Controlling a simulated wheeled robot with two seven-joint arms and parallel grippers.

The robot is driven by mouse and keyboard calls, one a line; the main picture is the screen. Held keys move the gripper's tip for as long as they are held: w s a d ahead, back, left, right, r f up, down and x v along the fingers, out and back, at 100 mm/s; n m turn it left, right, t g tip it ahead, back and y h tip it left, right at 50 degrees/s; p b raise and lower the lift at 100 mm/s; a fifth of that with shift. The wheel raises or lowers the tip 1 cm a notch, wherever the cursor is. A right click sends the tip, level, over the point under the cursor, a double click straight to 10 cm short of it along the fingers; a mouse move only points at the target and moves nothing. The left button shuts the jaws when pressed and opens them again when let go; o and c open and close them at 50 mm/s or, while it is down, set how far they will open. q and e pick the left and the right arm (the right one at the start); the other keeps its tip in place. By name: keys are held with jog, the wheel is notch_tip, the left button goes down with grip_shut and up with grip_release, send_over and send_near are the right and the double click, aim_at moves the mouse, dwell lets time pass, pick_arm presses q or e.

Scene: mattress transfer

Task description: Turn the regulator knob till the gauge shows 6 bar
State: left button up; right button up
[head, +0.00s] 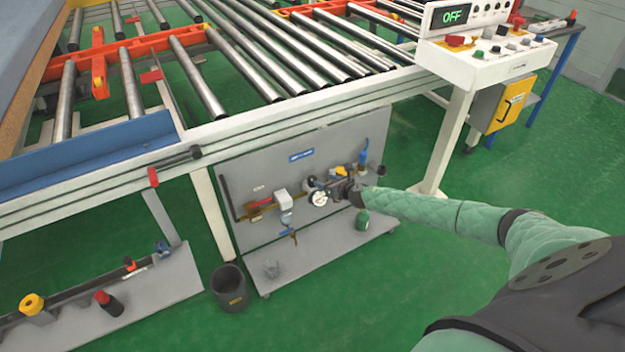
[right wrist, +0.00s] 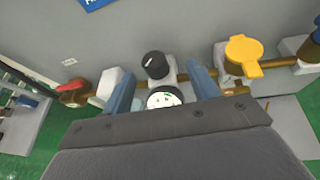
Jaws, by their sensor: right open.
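The black regulator knob (right wrist: 154,64) shows in the right wrist view on a grey body, with the round white-faced gauge (right wrist: 164,97) just below it. The gauge has a green mark; its reading is too small to tell. My right gripper (right wrist: 162,75) is open, one finger left and one right of the regulator. The knob shows between and slightly past the fingertips, and I see no contact. In the head view the gauge (head: 318,199) faces me, and my right gripper (head: 337,190) is beside it at the panel. My left gripper is not in view.
On the brass pipe, a red-handled valve (right wrist: 74,90) and white block are left of the regulator; a yellow handle (right wrist: 243,55) is close on the right. The roller conveyor (head: 290,120) overhangs the panel (head: 255,165). A dark bin (head: 230,288) stands at front left.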

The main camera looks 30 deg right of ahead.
aim_at(313, 177)
jog(key=w+f, duration=0.1)
jog(key=w+a+n, duration=0.1)
jog(key=w, duration=0.1)
jog(key=w+a+f+n, duration=0.1)
jog(key=w, duration=0.1)
jog(key=shift+w+a+f+y+b, duration=0.1)
jog(key=shift+f+y+b, duration=0.2)
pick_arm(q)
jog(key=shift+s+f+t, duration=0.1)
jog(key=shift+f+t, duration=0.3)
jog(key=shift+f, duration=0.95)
pick_arm(e)
jog(key=shift+x, duration=0.9)
